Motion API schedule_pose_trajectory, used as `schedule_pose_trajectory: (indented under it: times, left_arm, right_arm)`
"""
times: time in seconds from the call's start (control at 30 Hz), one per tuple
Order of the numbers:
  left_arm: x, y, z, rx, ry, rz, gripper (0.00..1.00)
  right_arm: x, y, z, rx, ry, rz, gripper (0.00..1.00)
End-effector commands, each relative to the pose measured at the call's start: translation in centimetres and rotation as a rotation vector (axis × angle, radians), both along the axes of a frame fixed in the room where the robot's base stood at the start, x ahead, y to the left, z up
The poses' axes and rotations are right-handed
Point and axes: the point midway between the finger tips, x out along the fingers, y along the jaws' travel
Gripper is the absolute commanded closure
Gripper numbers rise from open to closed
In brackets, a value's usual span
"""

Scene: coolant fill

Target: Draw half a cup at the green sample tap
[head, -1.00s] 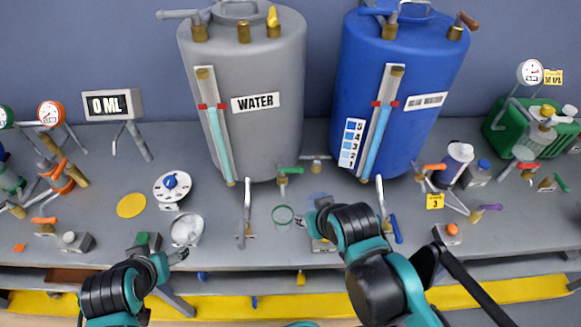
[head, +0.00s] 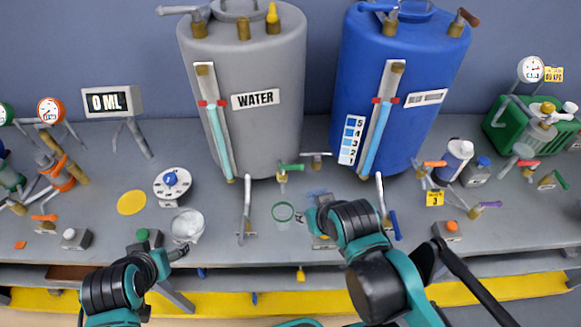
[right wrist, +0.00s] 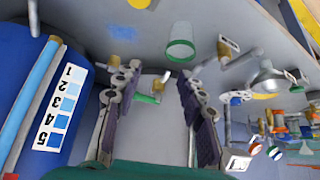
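The clear cup with a green rim (head: 283,212) stands on the bench in front of the grey WATER tank, and looks empty. It shows beyond my fingertips in the right wrist view (right wrist: 180,42). A tap with a green handle (head: 291,167) is behind it, by the tank's lower right; its green handle (right wrist: 147,99) shows between my fingers in the wrist view. My right gripper (right wrist: 155,78) is open and empty, right of the cup, apart from it. My left gripper (head: 180,253) is low at left, near the bench's front edge; its finger opening is unclear.
The blue tank (head: 400,90) stands behind my right arm. A display (head: 112,102) reads 0 ML. A dial (head: 172,183), a yellow disc (head: 131,203) and a silvery cup-like vessel (head: 187,226) are at left. Bench taps (head: 245,215) stand near the cup.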

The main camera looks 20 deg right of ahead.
Motion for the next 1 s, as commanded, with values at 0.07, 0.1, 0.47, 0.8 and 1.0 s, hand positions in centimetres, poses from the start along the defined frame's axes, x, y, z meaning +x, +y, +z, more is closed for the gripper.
schedule_pose_trajectory:
  times: [0.07,0.1,0.47,0.8,1.0]
  left_arm:
    - [0.0,0.0,0.0,0.0,0.0,0.0,0.28]
    - [0.0,0.0,0.0,0.0,0.0,0.0,0.28]
    - [0.0,0.0,0.0,0.0,0.0,0.0,0.28]
    - [0.0,0.0,0.0,0.0,0.0,0.0,0.28]
    - [0.0,0.0,0.0,0.0,0.0,0.0,0.28]
  right_arm:
    - [0.0,0.0,0.0,0.0,0.0,0.0,0.6]
    - [0.0,0.0,0.0,0.0,0.0,0.0,0.6]
    - [0.1,0.0,0.1,-0.003,0.002,0.005,0.63]
    - [5.3,0.3,4.0,-0.227,0.14,0.352,0.63]
    - [10.4,0.6,5.7,-0.394,0.261,0.69,0.63]
